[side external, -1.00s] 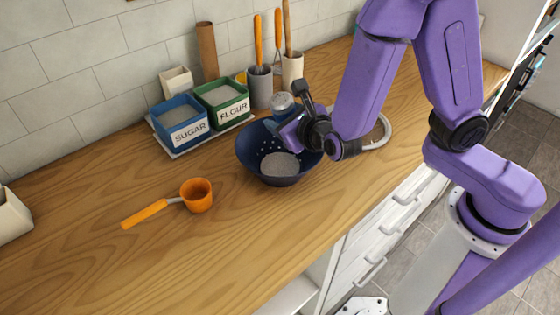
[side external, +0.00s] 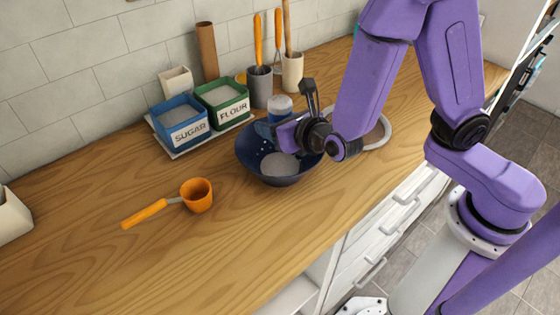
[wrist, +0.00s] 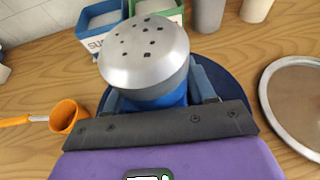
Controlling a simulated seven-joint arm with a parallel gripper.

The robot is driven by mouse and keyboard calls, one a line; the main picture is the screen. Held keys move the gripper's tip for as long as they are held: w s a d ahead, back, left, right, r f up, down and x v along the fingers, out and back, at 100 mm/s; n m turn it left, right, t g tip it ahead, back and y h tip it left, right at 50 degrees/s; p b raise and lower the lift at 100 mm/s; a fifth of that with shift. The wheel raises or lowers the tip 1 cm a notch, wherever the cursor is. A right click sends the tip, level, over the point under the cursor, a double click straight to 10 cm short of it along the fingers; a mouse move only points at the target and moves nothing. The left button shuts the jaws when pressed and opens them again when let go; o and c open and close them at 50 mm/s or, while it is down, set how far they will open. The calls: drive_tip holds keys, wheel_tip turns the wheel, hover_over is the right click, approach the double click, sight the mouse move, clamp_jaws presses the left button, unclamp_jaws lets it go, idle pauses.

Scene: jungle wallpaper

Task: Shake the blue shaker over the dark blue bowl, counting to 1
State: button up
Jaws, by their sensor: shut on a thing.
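The blue shaker (side external: 280,107) has a silver lid. In the wrist view the shaker (wrist: 145,55) shows its lid with several dark holes, tipped towards the camera. My gripper (side external: 272,131) is shut on the shaker's blue body and holds it over the back part of the dark blue bowl (side external: 285,181). The bowl stands on the counter and holds a pale grainy heap; a few white specks show against its inner wall. In the wrist view the bowl (wrist: 235,86) is mostly hidden behind the shaker and gripper.
Blue sugar (side external: 182,128) and green flour (side external: 224,106) containers stand on a tray behind the bowl. Grey (side external: 260,90) and cream (side external: 292,72) utensil pots stand further back. An orange scoop (side external: 196,195) lies left; a round pan (wrist: 295,100) lies right. The front counter is clear.

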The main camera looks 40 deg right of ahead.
drive_tip(key=shift+r, duration=2)
